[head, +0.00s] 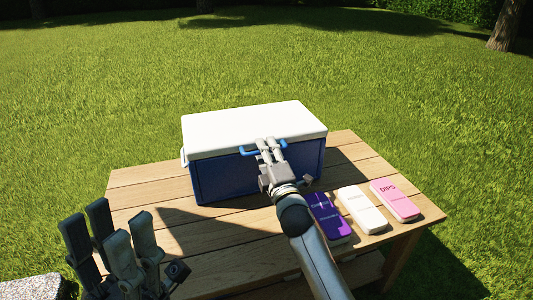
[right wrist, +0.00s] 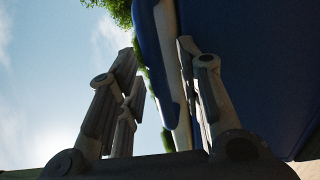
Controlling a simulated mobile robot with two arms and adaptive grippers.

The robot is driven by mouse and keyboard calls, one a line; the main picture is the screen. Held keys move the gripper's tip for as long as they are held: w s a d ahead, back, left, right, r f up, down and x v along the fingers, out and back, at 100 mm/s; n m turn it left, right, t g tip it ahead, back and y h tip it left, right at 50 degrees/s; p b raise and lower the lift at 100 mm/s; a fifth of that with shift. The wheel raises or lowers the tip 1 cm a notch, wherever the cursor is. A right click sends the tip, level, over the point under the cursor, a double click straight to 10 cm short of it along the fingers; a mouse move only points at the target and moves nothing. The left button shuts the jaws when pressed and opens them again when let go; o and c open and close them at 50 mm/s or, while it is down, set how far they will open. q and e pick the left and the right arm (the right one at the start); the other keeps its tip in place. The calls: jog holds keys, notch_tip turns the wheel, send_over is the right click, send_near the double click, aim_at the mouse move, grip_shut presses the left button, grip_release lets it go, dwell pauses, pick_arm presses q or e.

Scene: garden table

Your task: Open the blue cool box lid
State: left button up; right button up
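The cool box (head: 224,178) has a blue body and a white lid (head: 255,124) and stands on the wooden table. The lid lies shut on the body. A blue handle (head: 249,152) sticks out at its front edge. My right gripper (head: 268,150) is at this handle. In the right wrist view its fingers (right wrist: 160,85) stand apart with the blue handle part (right wrist: 162,40) between them; small gaps seem to show, and firm contact cannot be made out. My left gripper (head: 108,235) is open and empty at the lower left, away from the box.
A purple pack (head: 329,217), a white pack (head: 361,208) and a pink pack (head: 394,199) lie on the slatted table (head: 155,187) to the right of my right arm. Bare table lies left of the box. Lawn surrounds the table.

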jog(key=shift+c, duration=0.4)
grip_shut()
